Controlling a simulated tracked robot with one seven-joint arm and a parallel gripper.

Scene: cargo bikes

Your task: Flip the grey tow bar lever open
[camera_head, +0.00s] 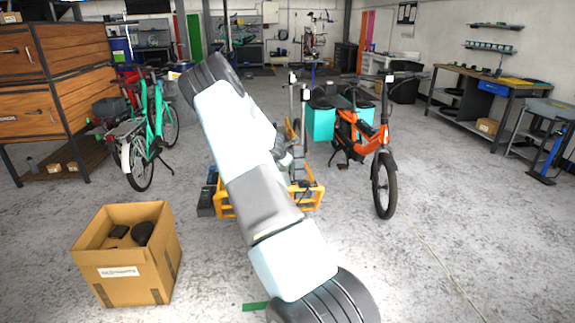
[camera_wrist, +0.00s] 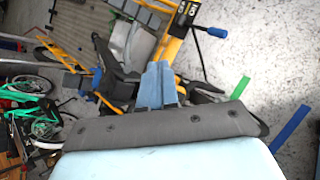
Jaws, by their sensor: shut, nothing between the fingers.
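A yellow-orange trailer frame (camera_head: 312,198) stands on the floor mid-picture in the head view, partly behind my arm. In the wrist view its yellow bars (camera_wrist: 165,45) run at a slant, with black parts and a blue-ended handle (camera_wrist: 217,32). A pale grey piece (camera_wrist: 140,48) between the bars may be the tow bar lever; I cannot tell for sure, nor its position. My gripper (camera_wrist: 163,68) shows blue-grey fingers, shut and empty, over the frame close to this grey piece. I cannot tell whether they touch. In the head view my arm hides the gripper.
An orange cargo bike (camera_head: 368,140) with teal bags stands right of the frame. Green bikes (camera_head: 150,130) and a wooden drawer cabinet (camera_head: 60,80) are at left. An open cardboard box (camera_head: 125,275) is front left. A workbench (camera_head: 470,100) lines the right. The front-right floor is clear.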

